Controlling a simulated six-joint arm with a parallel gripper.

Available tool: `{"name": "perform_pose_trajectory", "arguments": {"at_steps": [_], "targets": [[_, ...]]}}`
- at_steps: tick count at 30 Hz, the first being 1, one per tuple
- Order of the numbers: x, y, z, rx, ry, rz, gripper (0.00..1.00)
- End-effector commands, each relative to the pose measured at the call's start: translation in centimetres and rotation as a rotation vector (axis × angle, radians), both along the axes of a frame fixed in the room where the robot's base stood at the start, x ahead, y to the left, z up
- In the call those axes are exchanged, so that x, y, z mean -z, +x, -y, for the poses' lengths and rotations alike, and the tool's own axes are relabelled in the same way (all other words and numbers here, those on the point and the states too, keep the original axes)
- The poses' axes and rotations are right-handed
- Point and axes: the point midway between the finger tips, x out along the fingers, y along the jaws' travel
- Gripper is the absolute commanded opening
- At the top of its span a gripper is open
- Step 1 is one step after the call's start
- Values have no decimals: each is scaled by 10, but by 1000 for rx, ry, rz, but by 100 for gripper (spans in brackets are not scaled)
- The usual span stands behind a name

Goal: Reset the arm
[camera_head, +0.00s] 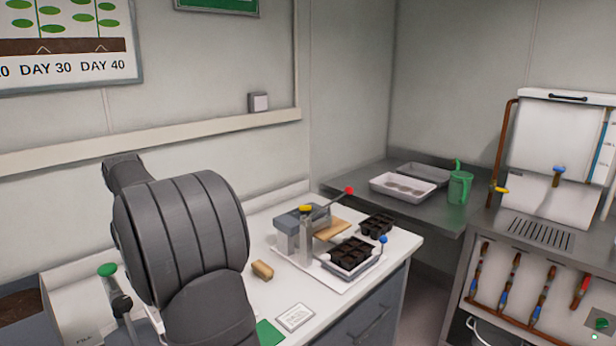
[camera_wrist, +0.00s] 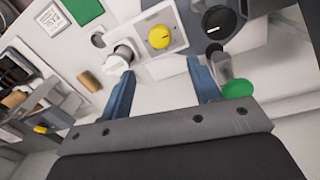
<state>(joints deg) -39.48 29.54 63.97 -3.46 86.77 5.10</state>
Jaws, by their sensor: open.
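My gripper (camera_wrist: 160,88) shows in the wrist view with two blue fingers apart and nothing between them. I cannot tell whether the fingers touch anything. In the head view my dark grey arm fills the left middle, and the gripper is hidden behind it.
The white bench holds a press-like device (camera_head: 290,228) with a red-tipped lever, black seed trays (camera_head: 352,253), a tan block (camera_head: 262,270) and a card (camera_head: 295,317). A green-knobbed lever (camera_head: 108,270) stands left of my arm. A green jug (camera_head: 460,187) is on the back counter.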

Motion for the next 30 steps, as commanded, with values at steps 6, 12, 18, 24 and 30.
{"name": "perform_pose_trajectory", "arguments": {"at_steps": [6,12,18,24,30], "targets": [[46,1,3,0,-3,-4,57],[82,2,5,0,-2,-2,57],[104,3,5,0,-1,-1,57],[111,4,6,0,0,0,57],[110,4,6,3,0,0,57]]}}
